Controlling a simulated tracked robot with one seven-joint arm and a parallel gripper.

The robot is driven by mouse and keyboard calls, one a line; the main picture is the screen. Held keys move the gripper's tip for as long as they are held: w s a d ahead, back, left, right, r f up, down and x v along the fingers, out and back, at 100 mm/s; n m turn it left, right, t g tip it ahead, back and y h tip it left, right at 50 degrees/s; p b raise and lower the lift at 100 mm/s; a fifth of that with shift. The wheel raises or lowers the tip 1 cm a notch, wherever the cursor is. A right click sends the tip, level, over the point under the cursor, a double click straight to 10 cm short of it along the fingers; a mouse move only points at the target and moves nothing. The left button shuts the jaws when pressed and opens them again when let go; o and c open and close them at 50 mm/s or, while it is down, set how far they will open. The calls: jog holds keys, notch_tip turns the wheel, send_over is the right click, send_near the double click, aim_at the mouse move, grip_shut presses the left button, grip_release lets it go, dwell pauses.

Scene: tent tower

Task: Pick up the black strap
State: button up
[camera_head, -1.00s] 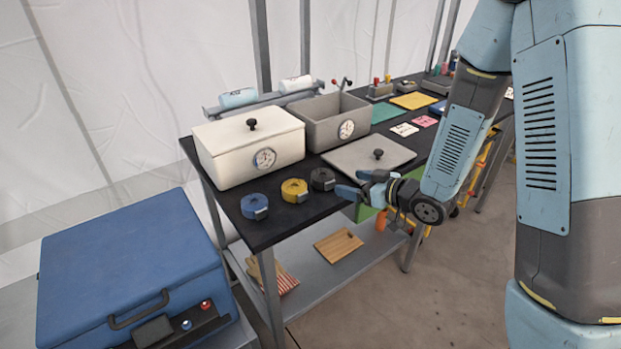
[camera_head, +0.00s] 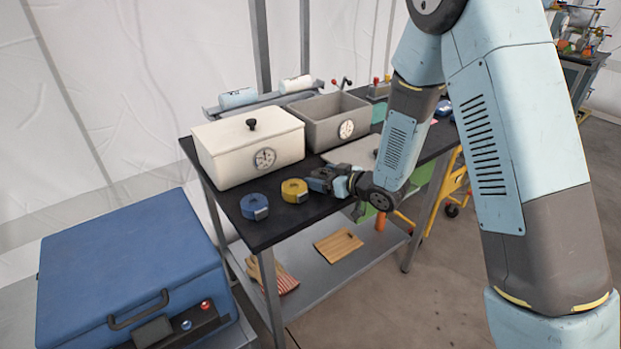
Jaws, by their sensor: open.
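The black strap (camera_head: 323,173) is a small dark roll on the black table top, to the right of the yellow strap. My gripper is open, low over the table. I cannot tell whether the fingers touch the strap. The yellow strap (camera_head: 294,191) and the blue strap (camera_head: 254,206) lie in a row to the left along the front edge.
A white lidded box (camera_head: 235,150) and an open grey bin (camera_head: 325,118) stand behind the straps. A grey lid (camera_head: 352,152) lies behind my gripper, partly covered by my arm. A blue case (camera_head: 130,260) is at the lower left. A wooden board (camera_head: 338,246) lies on the lower shelf.

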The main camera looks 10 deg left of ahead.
jog(key=shift+c, duration=0.2)
jog(key=c, duration=0.8)
jog(key=shift+o, duration=0.2)
